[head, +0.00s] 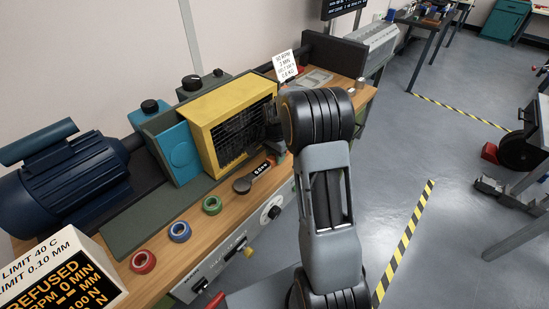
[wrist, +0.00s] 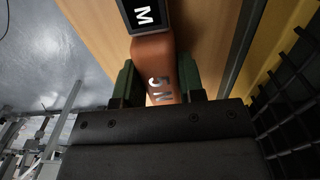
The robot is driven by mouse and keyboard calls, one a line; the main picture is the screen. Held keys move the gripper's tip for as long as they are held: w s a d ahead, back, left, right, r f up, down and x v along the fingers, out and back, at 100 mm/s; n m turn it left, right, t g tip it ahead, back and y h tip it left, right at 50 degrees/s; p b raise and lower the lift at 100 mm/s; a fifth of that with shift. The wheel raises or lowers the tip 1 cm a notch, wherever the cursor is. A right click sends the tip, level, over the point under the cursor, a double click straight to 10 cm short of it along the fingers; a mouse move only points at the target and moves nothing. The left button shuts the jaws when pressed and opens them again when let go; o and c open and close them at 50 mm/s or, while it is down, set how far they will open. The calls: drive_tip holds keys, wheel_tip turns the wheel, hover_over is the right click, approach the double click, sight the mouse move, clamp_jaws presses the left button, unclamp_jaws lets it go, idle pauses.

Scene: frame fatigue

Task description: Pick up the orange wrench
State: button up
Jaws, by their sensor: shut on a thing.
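The orange wrench (wrist: 155,58) shows in the wrist view as an orange handle marked "5N", with a black display block (wrist: 146,14) beyond it. My gripper (wrist: 157,75) has a green finger on each side of the handle and is shut on it. In the head view the wrench (head: 243,185) shows its dark round head and its display (head: 262,169) over the wooden bench, near the front edge. My gripper (head: 277,148) is partly hidden behind my arm there, at the wrench's far end. I cannot tell whether the wrench touches the bench.
A yellow box (head: 209,112) with a black grille stands close beside my gripper. Green (head: 212,205), blue (head: 180,231) and red (head: 143,261) rings lie along the bench (head: 165,218). A blue motor (head: 70,180) is at left. Open floor (head: 400,160) lies to the right.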

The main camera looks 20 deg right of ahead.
drive_tip(key=shift+r, duration=0.45)
wheel_tip(320, 180, up, 2)
drive_tip(key=shift+r, duration=0.1)
drive_tip(key=s+r+b, duration=0.1)
drive_tip(key=s+r, duration=0.9)
drive_tip(key=s, duration=0.4)
drive_tip(key=shift+d, duration=0.4)
drive_tip(key=o, duration=0.6)
drive_tip(key=shift+f, duration=0.1)
clamp_jaws()
